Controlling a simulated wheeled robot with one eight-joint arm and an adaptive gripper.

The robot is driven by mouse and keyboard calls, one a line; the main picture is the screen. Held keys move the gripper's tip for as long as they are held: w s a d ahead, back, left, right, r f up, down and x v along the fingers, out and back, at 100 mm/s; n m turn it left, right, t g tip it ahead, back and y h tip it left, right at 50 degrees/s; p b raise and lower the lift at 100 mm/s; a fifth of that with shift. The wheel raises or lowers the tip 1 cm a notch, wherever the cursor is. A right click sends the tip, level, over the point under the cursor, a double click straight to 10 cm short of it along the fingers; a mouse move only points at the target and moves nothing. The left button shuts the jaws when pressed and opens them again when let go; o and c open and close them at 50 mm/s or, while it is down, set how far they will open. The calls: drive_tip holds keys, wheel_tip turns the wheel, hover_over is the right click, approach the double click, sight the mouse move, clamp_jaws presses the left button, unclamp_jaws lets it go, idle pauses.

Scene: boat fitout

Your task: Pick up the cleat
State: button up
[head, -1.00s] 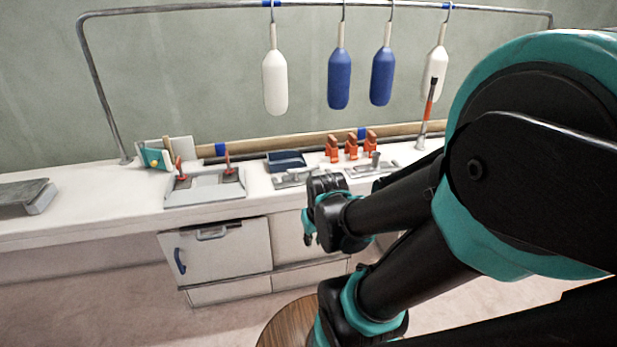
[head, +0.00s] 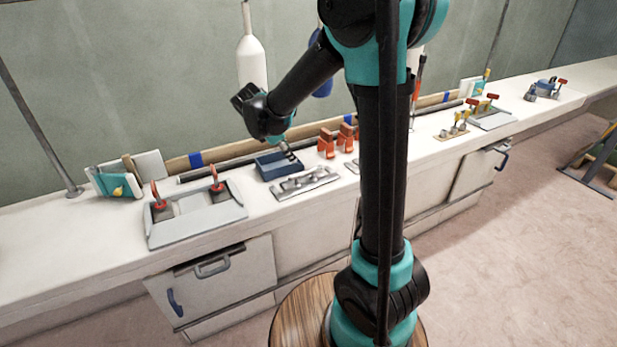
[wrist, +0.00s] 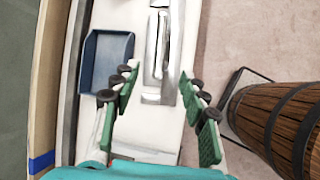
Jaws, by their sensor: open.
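A silver metal cleat (head: 306,181) lies on a flat metal plate on the white counter, just in front of a small blue tray (head: 268,172). In the wrist view the cleat (wrist: 157,42) runs lengthwise beyond my fingertips, a little right of the tray (wrist: 96,62). My gripper (wrist: 158,82) is open, its green-padded fingers apart with nothing between them. In the head view my gripper (head: 287,150) hangs above the back of the tray. Whether the fingertips touch anything cannot be told.
Orange clamp-like pieces (head: 326,147) stand behind the cleat. A grey tray with red-handled levers (head: 195,212) lies to the left. A white fender (head: 251,62) hangs behind my arm. A wooden barrel (wrist: 275,118) stands at the counter's front.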

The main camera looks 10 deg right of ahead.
sight(304, 172)
drive_tip(key=x, duration=1.7)
clamp_jaws()
